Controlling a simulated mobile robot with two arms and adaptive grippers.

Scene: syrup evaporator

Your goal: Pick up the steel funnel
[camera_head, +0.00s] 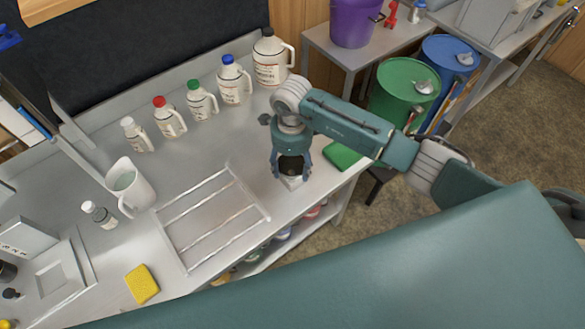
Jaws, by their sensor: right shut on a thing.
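My right gripper (291,170) points down over the front right part of the steel bench, left of the green cloth. Its fingers are shut on a small steel piece, which I take for the steel funnel (291,182). Most of it is hidden by the fingers and the dark palm, and only a pale part shows below. I cannot tell whether it touches the bench. My left gripper is not in view.
A wire rack (210,218) lies left of the gripper. Several syrup jugs (233,82) line the back. A white pitcher (130,187), small bottle (100,215) and yellow sponge (142,284) are left. A green cloth (343,155) lies right, near the bench edge. Drums (403,90) stand beyond.

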